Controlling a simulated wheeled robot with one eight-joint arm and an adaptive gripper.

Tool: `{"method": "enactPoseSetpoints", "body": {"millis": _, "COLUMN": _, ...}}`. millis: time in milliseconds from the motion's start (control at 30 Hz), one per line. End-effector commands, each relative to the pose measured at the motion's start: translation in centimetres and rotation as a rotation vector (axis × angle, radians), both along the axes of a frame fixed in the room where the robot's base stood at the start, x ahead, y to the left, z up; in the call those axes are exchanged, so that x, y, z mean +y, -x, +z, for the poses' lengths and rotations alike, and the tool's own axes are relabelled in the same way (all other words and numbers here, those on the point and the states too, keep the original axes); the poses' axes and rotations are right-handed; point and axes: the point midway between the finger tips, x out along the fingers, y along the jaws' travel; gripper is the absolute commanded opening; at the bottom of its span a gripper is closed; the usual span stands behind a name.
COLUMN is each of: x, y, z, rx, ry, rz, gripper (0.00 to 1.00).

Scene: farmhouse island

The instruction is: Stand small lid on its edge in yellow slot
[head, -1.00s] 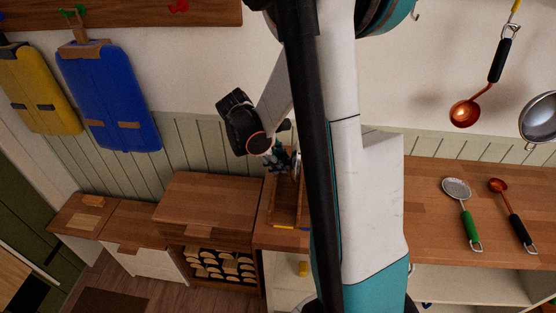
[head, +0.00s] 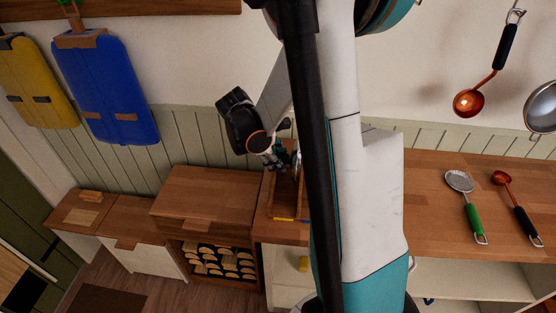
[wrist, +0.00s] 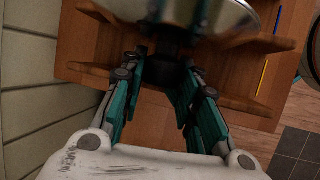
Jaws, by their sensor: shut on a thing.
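A small silver lid (wrist: 205,14) with a dark knob (wrist: 168,68) is at the top of the wrist view. My gripper (wrist: 168,76) is shut on the knob. In the head view my gripper (head: 284,160) holds the lid (head: 297,166) nearly edge-on, just above or inside the wooden rack (head: 270,206). The rack's wooden dividers (wrist: 240,43) show on both sides of the lid in the wrist view. A yellow strip (head: 283,219) marks one slot's front edge. It also shows in the wrist view (wrist: 263,76). I cannot tell whether the lid touches the slot floor.
The rack stands at the left end of the wooden counter (head: 420,200), close to the panelled wall (wrist: 28,80). A blue strip (head: 302,220) sits beside the yellow one. A skimmer (head: 460,182) and a ladle (head: 502,178) lie on the right. My arm hides the counter's middle.

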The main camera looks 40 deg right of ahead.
Motion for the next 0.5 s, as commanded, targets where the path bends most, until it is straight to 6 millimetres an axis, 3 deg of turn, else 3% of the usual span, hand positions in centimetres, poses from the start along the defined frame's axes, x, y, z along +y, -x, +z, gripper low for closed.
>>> {"method": "enactPoseSetpoints", "body": {"millis": 300, "x": -0.08, "y": -0.19, "z": -0.13, "rx": -0.004, "ry": 0.001, "rz": 0.001, "gripper": 0.00}}
{"method": "enactPoseSetpoints", "body": {"millis": 333, "x": -0.07, "y": -0.19, "z": -0.13, "rx": -0.004, "ry": 0.001, "rz": 0.001, "gripper": 0.36}}
{"method": "enactPoseSetpoints", "body": {"millis": 400, "x": -0.06, "y": -0.19, "z": -0.12, "rx": -0.004, "ry": 0.001, "rz": 0.001, "gripper": 0.52}}
{"method": "enactPoseSetpoints", "body": {"millis": 500, "x": -0.03, "y": -0.15, "z": -0.11, "rx": -0.004, "ry": 0.000, "rz": 0.001, "gripper": 0.54}}
